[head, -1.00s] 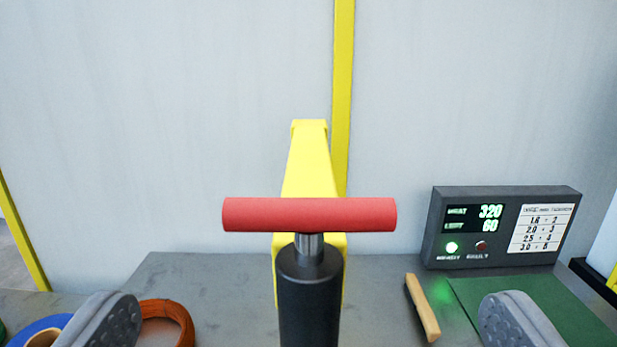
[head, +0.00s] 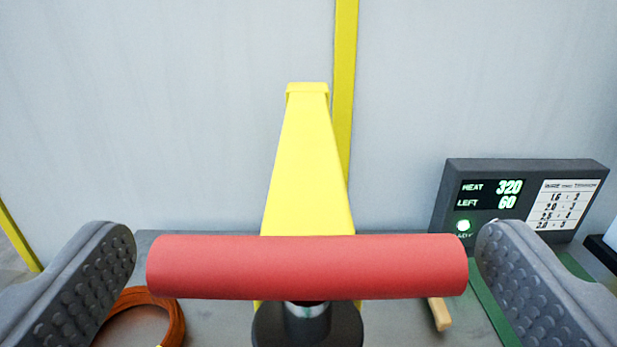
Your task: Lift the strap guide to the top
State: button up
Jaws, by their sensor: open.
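A red cylindrical crossbar handle (head: 308,267) lies level on a short metal stem above a black round post (head: 305,328). I take this to be the strap guide's handle, though no strap shows. A yellow tapered column (head: 308,165) rises behind it. My gripper (head: 306,255) is open, with one grey studded finger at each end of the red bar. A small gap shows between each finger and the bar's ends. The lower part of the post is out of view.
A dark display box (head: 520,200) reading 320 and 60 stands at the right, with a green lamp lit. An orange coil ring (head: 172,318) lies on the grey table at the lower left. A wooden stick (head: 440,314) lies by a green mat (head: 492,305). A pale wall stands behind.

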jog(key=shift+w+p, duration=0.5)
jog(key=shift+p, duration=0.15)
jog(key=shift+w+a+r+p, duration=0.1)
jog(key=shift+w+r+p, duration=0.05)
jog(key=shift+w+p, duration=0.9)
jog(key=shift+p, duration=0.45)
jog(key=shift+w+p, duration=0.3)
jog(key=shift+p, duration=0.2)
jog(key=shift+f, duration=0.2)
